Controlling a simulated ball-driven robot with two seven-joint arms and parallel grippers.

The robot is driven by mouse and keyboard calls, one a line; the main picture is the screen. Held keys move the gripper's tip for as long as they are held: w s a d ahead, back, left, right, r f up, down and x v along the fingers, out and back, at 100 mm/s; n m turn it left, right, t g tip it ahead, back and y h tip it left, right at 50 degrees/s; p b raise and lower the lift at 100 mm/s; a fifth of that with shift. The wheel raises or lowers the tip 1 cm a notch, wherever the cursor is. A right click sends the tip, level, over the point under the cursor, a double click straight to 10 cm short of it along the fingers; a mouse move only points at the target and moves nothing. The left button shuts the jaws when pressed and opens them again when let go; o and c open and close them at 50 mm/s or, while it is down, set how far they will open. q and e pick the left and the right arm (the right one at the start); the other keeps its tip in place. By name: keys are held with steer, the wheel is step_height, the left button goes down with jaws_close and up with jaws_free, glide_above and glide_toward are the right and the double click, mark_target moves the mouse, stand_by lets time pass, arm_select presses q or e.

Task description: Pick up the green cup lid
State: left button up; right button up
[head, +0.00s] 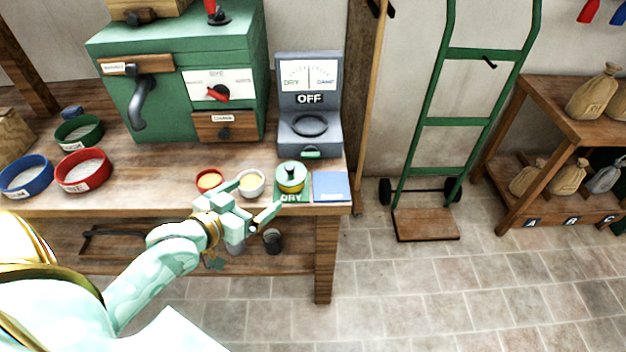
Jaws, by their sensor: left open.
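A green cup lid (291,172) with a dark knob shows near the front edge of the bench. It sits on a yellow cup (291,187) that stands on the green mat marked DRY (291,198). My left gripper (257,199) is open, its fingers pointing right and forward, to the left of the lidded cup and apart from the lid. Nothing shows between its fingers. My right gripper is not in view.
A white cup (251,184) and a red cup (209,180) stand close to my left gripper. A blue mat (331,187) lies right of the green one. A grey meter reading OFF (309,98) stands behind. A green machine (180,60) fills the back left.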

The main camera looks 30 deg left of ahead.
arm_select(q)
steer(key=b, duration=0.3)
glide_toward(289, 174)
steer(key=x, duration=0.5)
steer(key=shift+w+a, duration=0.1)
steer(key=shift+w, duration=0.25)
steer(key=b+x, duration=0.1)
steer(key=x, duration=0.1)
steer(key=b+x, duration=0.2)
steer(key=shift+w+f, duration=0.25)
steer(key=shift+f, duration=0.15)
steer(key=shift+w, duration=0.3)
steer(key=shift+r, duration=0.15)
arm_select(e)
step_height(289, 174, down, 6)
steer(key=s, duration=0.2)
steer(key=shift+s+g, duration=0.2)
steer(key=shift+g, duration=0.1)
arm_select(q)
steer(key=c, duration=1.1)
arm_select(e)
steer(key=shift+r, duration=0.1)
arm_select(q)
steer(key=shift+o, duration=0.2)
